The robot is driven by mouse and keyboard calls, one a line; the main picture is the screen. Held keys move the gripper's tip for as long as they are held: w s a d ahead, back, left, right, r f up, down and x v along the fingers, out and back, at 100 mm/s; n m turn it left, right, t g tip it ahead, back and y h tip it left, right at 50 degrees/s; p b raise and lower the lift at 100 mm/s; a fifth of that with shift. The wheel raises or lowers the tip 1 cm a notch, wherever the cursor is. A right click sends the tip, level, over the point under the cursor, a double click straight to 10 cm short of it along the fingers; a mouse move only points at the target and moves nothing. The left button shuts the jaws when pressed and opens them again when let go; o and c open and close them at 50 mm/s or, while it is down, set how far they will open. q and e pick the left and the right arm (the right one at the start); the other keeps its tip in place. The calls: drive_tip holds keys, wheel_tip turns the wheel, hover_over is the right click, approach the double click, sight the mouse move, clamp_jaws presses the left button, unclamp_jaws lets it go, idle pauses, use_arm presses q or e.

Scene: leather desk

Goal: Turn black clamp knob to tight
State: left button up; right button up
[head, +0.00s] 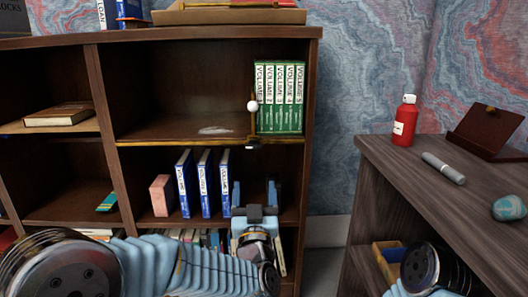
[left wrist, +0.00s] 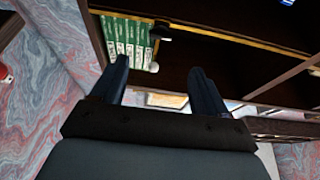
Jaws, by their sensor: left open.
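The black clamp knob (head: 252,144) sits at the front edge of the upper shelf, on the brass rail (head: 180,143). Above it stands a brass upright with a white ball (head: 252,106), beside a row of green volumes (head: 280,100). In the left wrist view the dark knob (left wrist: 162,28) shows near the top, with the white ball (left wrist: 154,67) below it. My left gripper (head: 256,188) is open and empty, pointing up below the knob and apart from it. Its two fingers (left wrist: 159,70) also show in the left wrist view. My right gripper is out of view.
Blue books (head: 204,184) and a pink box (head: 161,195) stand on the shelf below, left of my left gripper. The desk (head: 385,165) at right holds a red bottle (head: 405,122), a grey marker (head: 443,168) and a teal stone (head: 509,208). The upper shelf's middle is mostly clear.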

sight(254, 149)
use_arm(q)
drive_tip(key=p+x, duration=0.1)
drive_tip(key=x, duration=1.2)
drive_tip(key=shift+w, duration=0.1)
drive_tip(key=shift+f, duration=0.1)
drive_tip(key=c, duration=1.1)
